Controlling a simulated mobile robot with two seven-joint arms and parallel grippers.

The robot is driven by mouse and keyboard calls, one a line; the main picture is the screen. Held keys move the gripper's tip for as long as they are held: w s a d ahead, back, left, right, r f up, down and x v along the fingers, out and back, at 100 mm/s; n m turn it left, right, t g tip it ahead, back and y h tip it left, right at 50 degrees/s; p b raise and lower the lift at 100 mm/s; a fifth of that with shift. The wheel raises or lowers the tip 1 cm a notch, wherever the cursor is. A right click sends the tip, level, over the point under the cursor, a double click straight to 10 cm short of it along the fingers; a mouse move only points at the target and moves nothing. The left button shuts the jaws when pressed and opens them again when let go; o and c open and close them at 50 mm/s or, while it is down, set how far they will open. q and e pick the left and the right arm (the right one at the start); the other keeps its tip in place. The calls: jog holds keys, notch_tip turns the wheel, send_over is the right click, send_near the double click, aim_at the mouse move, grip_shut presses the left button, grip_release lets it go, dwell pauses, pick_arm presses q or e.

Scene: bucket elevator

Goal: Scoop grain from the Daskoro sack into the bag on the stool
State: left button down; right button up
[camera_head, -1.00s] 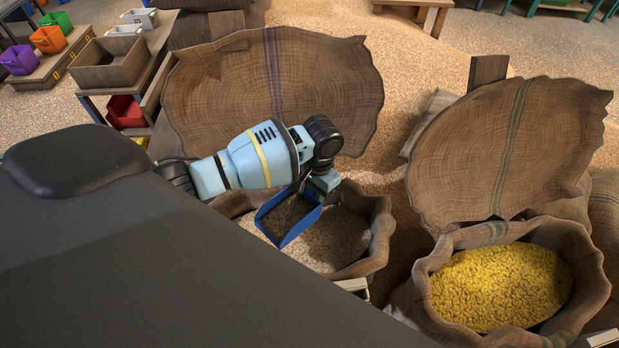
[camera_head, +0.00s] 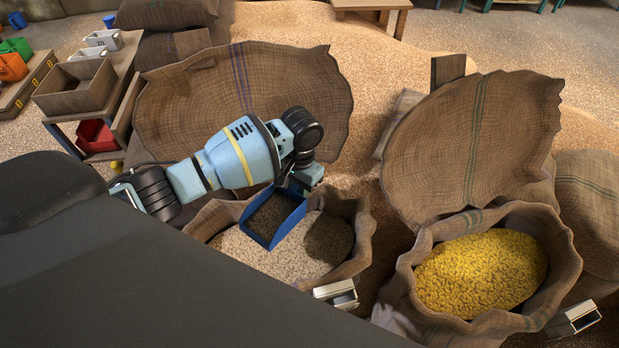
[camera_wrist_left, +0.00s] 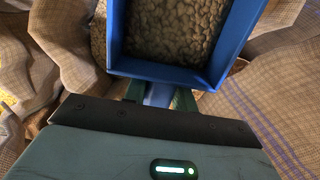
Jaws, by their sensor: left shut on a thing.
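My left gripper (camera_head: 303,180) is shut on the handle of a blue scoop (camera_head: 269,244). The scoop is over the mouth of an open burlap sack (camera_head: 362,235) of pale grain (camera_head: 255,255). Grain lies in the scoop. In the left wrist view the scoop (camera_wrist_left: 170,75) is in front of the gripper (camera_wrist_left: 160,98), with brownish grain (camera_wrist_left: 180,30) covering its floor. A dark shadow falls on the grain to the scoop's right. No sack name is legible, and I cannot make out a bag on a stool. My right gripper is not in view.
An open sack (camera_head: 420,318) of yellow grain (camera_head: 480,272) stands to the right. Large burlap flaps rise behind both sacks. Small pale boxes (camera_head: 337,294) (camera_head: 574,320) are near the sacks' front edges. A shelf with a wooden box (camera_head: 75,88) and red bin (camera_head: 96,136) is at left.

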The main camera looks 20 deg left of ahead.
pick_arm(q)
jog(key=shift+n, duration=0.3)
jog(key=r, duration=0.3)
jog(key=d+r, duration=0.1)
jog(key=r, duration=0.2)
jog(key=shift+w+d+r, duration=0.1)
jog(key=shift+d+r, duration=0.05)
jog(key=shift+r, duration=0.15)
jog(key=r, duration=0.1)
jog(key=s+r, duration=0.1)
jog(key=r, duration=0.1)
jog(key=s+d+r, duration=0.1)
jog(key=shift+s+r, duration=0.2)
jog(key=shift+r, duration=0.15)
jog(key=s+r+n, duration=0.1)
jog(key=s+r, duration=0.6)
jog(key=s, duration=0.3)
jog(key=shift+s+a+n, duration=0.3)
jog(key=shift+n, duration=0.1)
jog(key=shift+w+d+r, duration=0.1)
